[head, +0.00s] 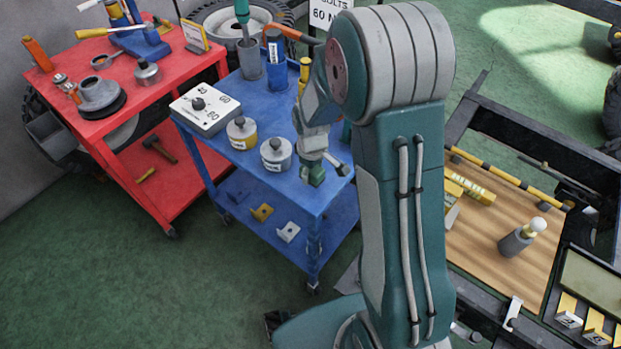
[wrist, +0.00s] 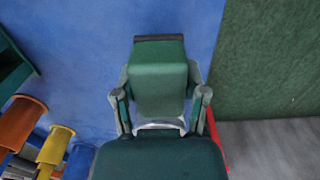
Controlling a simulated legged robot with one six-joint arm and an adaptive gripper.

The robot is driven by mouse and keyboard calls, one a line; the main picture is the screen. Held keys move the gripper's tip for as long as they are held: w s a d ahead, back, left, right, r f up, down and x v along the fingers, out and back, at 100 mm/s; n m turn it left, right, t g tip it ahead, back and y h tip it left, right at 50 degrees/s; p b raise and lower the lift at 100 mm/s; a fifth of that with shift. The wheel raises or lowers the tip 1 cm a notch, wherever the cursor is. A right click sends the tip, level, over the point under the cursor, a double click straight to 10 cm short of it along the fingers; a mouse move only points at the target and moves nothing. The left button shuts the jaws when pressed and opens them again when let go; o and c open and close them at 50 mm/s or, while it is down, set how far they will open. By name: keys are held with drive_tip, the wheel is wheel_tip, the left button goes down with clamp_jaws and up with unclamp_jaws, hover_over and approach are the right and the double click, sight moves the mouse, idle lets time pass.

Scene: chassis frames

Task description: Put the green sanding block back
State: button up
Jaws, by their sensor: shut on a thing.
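The green sanding block (wrist: 160,78) is between the two fingers of my gripper (wrist: 162,97) in the wrist view, with a dark strip along its far edge. In the head view my gripper (head: 326,163) is shut on the block (head: 312,178), which appears over the front right part of the blue cart's top (head: 262,168). I cannot tell whether the block touches the cart top. A dark green object (wrist: 12,66), partly out of frame, lies at the left of the wrist view; I cannot tell what it is.
Two weights with knobs, one yellow-banded (head: 242,133) and one grey (head: 276,154), and a white dial box (head: 205,109) stand left of my gripper. Orange (wrist: 20,122) and yellow (wrist: 55,147) handles show in the wrist view. A red cart (head: 130,168) stands further left.

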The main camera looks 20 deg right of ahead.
sight(311, 180)
drive_tip(key=shift+w+a+f, duration=0.2)
drive_tip(key=shift+w+f, duration=0.15)
drive_tip(key=shift+f, duration=0.15)
drive_tip(key=shift+d+f, duration=0.15)
drive_tip(key=shift+f, duration=1.25)
drive_tip(key=shift+f, duration=0.1)
drive_tip(key=o, duration=1)
